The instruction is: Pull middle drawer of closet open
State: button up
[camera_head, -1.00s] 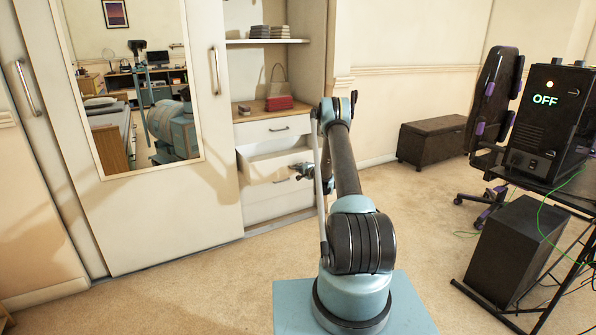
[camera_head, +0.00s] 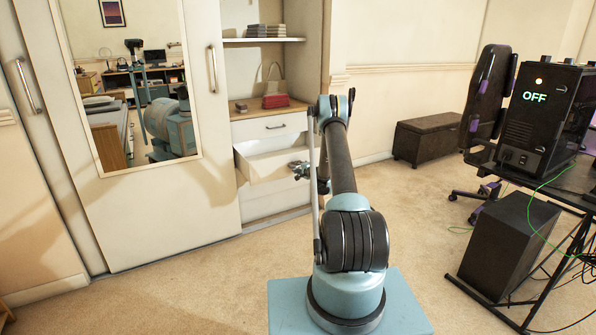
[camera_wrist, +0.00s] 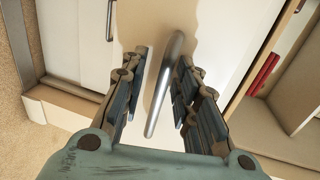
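The middle drawer (camera_head: 268,168) of the white closet stands partly pulled out in the head view, its inside showing from above. My gripper (camera_head: 299,170) is at the right part of its front. In the wrist view, my gripper (camera_wrist: 162,88) is open, with its dark jointed fingers on either side of a metal bar handle (camera_wrist: 163,84) on a cream drawer front (camera_wrist: 215,40). A gap shows between the left finger and the handle. The right finger is close to the handle; I cannot tell if they touch.
The upper drawer (camera_head: 262,127) is shut below a wooden shelf with a red handbag (camera_head: 276,100). A mirrored sliding door (camera_head: 130,80) is on the left. A dark bench (camera_head: 430,139) stands behind right, and a desk with black equipment (camera_head: 545,118) is at right.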

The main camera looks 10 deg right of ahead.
jog(key=shift+d, duration=0.25)
jog(key=shift+s+d, duration=0.15)
jog(key=v, duration=1.1)
jog(key=shift+s, duration=0.25)
